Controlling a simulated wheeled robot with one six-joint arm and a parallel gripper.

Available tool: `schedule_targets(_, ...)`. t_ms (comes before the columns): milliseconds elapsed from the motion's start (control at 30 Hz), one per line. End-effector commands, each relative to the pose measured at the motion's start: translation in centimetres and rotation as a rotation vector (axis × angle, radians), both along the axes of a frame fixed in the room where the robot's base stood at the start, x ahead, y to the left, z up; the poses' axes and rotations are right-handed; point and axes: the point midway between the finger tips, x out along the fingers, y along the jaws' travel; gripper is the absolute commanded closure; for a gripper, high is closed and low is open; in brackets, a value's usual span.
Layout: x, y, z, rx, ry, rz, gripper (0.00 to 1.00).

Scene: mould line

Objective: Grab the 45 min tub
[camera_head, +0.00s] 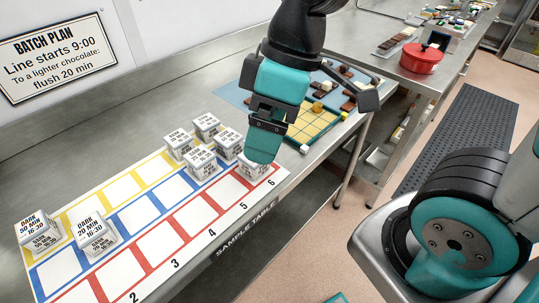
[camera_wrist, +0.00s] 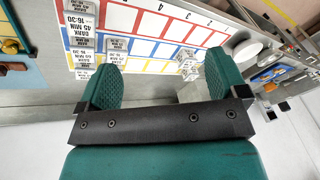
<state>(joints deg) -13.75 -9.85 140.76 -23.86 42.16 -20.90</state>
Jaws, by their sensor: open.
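My gripper (camera_head: 265,140) hangs over the right end of the sample table (camera_head: 275,207), fingers down and close to a cluster of white tubs. In the wrist view its two teal fingers (camera_wrist: 160,75) stand wide apart with nothing between them. A tub whose label seems to read 45 MIN (camera_wrist: 78,40) stands left of the left finger in the wrist view. A red-row tub (camera_head: 250,170) is partly hidden behind my gripper.
Neighbouring tubs (camera_head: 202,163) stand close together. The middle squares are empty. A blue mat (camera_head: 233,95) with chocolates and a mould lies beyond; a red pot (camera_head: 421,57) stands behind.

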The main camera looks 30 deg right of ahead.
Motion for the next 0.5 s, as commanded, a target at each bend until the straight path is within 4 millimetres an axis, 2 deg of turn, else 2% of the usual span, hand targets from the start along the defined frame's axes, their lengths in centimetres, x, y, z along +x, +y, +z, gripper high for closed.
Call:
schedule_targets(100,4.5,-1.2,-0.9,-0.048,-0.062,0.249,0.08)
schedule_targets(300,10.8,-3.8,-3.3,-0.108,-0.143,0.68,0.08)
schedule_targets(400,12.7,-4.9,-4.5,-0.123,-0.163,0.836,0.08)
schedule_targets(500,13.9,-5.6,-5.2,-0.129,-0.174,0.936,0.08)
